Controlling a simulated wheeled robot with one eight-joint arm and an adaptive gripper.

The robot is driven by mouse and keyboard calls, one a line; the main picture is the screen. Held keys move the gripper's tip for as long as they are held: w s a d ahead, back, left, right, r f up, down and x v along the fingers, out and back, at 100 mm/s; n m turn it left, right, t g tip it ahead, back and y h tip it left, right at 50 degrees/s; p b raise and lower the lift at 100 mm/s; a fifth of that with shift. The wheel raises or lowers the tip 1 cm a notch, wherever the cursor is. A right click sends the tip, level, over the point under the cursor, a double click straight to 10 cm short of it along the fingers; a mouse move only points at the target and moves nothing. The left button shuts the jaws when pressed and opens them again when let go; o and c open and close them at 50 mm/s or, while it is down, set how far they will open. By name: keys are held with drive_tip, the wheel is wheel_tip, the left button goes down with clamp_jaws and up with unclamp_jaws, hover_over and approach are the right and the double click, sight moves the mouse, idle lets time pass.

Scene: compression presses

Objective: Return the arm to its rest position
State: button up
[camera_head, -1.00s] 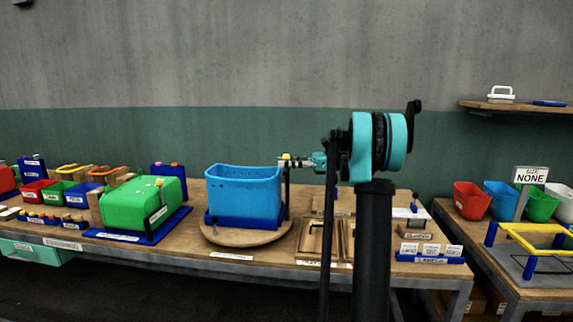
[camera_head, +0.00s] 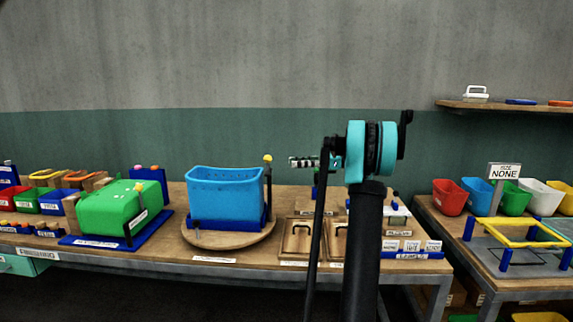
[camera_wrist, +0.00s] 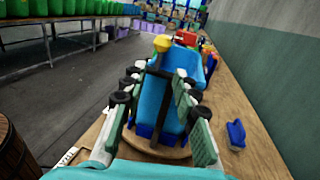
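My arm stands upright at the middle right of the head view. My gripper (camera_head: 293,162) points left above the table, empty. In the wrist view its two ridged fingers (camera_wrist: 160,78) are spread apart. Beyond them are the blue bin (camera_wrist: 177,100) and a black lever with a yellow knob (camera_wrist: 162,43). In the head view the blue bin (camera_head: 226,195) sits in a blue holder on a round wooden base (camera_head: 205,238). The yellow knob (camera_head: 267,158) is left of the fingertips, with a gap between.
A green press (camera_head: 118,208) stands left on the workbench (camera_head: 165,248). Wooden frames (camera_head: 297,240) and labelled blocks (camera_head: 405,246) lie near my arm. A side table at right holds a yellow frame (camera_head: 515,231) and several bins. A wall shelf (camera_head: 510,106) is above it.

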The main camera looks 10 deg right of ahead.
drive_tip(key=shift+d, duration=0.45)
